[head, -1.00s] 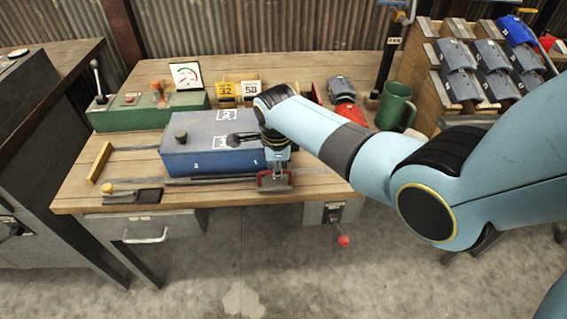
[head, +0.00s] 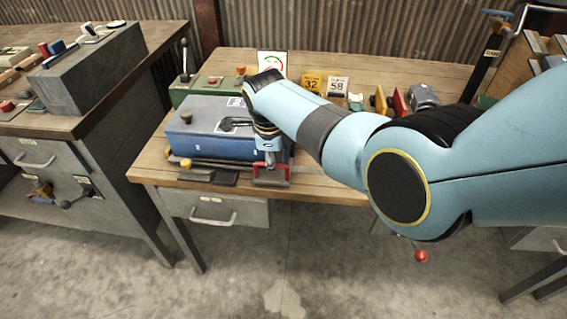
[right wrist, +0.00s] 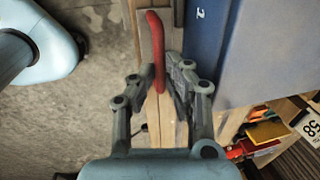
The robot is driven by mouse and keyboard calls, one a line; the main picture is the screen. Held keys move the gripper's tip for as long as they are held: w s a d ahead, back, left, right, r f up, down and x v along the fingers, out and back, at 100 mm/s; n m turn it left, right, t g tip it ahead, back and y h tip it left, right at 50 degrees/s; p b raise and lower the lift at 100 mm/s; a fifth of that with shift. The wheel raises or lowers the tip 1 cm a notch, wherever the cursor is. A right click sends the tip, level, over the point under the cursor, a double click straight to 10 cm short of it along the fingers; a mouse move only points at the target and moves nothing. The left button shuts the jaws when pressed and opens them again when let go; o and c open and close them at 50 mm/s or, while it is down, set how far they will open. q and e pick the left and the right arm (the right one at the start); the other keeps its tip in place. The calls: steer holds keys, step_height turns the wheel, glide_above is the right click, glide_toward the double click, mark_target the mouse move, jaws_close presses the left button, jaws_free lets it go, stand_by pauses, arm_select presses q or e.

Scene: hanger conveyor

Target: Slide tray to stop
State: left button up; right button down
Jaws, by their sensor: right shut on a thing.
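My right gripper (head: 270,168) is at the tray's front right, shut on the red handle (head: 287,174). In the right wrist view the gripper (right wrist: 160,78) has its fingers on both sides of the red handle (right wrist: 156,50), beside the blue tray wall (right wrist: 230,50). My left gripper is out of view.
A yellow knob on a dark plate (head: 208,176) is at the bench's front left. A green box (head: 200,84) with a lever, a dial card (head: 272,63) and number cards 32 and 58 (head: 337,86) stand behind. A grey cabinet (head: 95,65) is at left.

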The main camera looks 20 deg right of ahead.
steer(key=shift+a, duration=0.25)
steer(key=shift+w, duration=0.1)
steer(key=c, duration=1.4)
jaws_free()
steer(key=shift+w+a, duration=0.1)
steer(key=shift+a, duration=0.05)
steer(key=shift+r, duration=0.1)
steer(key=r, duration=0.3)
steer(key=s+r, duration=0.1)
steer(key=r, duration=0.3)
steer(key=s+a+r, duration=0.1)
steer(key=r, duration=0.3)
steer(key=shift+r, duration=0.25)
